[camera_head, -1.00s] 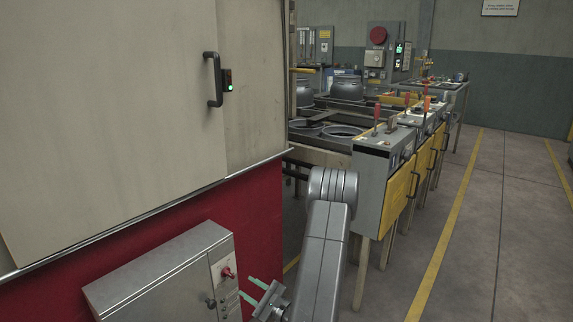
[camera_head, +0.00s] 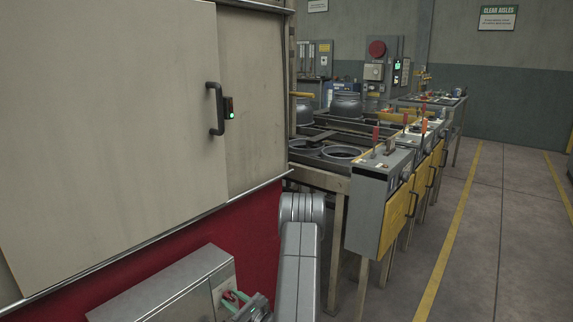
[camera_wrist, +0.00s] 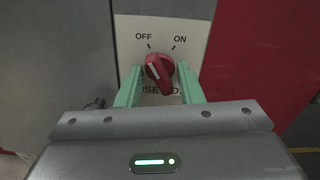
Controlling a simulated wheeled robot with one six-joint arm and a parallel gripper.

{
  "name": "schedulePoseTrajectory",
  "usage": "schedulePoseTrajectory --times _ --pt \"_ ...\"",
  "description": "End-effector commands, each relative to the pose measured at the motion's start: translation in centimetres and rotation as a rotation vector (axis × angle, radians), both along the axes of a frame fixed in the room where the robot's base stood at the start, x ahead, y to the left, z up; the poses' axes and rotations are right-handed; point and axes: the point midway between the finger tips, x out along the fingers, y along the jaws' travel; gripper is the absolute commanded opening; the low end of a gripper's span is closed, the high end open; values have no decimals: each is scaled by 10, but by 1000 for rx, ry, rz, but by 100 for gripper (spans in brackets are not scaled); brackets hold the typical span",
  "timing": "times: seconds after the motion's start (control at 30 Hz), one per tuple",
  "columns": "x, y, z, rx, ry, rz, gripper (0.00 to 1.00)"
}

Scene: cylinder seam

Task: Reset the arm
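A red rotary knob (camera_wrist: 160,70) sits on a white plate (camera_wrist: 128,32) marked OFF and ON in the wrist view. Its white pointer line leans up and left, toward OFF. My gripper (camera_wrist: 158,74) is open, with one green finger on each side of the knob; I cannot tell whether either finger touches it. In the head view, my gripper (camera_head: 236,300) is at the bottom, at the face of a grey metal box (camera_head: 170,285), and the red knob (camera_head: 230,296) shows partly between the green fingers.
A large beige cabinet (camera_head: 110,110) with a black handle (camera_head: 215,108) and green light stands above the box, over a red panel. A grey and yellow bench (camera_head: 375,220) with levers stands to the right. The floor aisle (camera_head: 485,230) at right is clear.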

Motion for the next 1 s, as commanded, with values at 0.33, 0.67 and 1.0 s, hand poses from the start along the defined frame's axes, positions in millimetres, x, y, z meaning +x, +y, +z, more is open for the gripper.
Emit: schedulePoseTrajectory --times 0.33,0.67,1.0 --pt "0 0 5 153 196 0 34" --pt "0 0 2 257 330 0 34" --pt "0 0 -1 275 353 0 34"
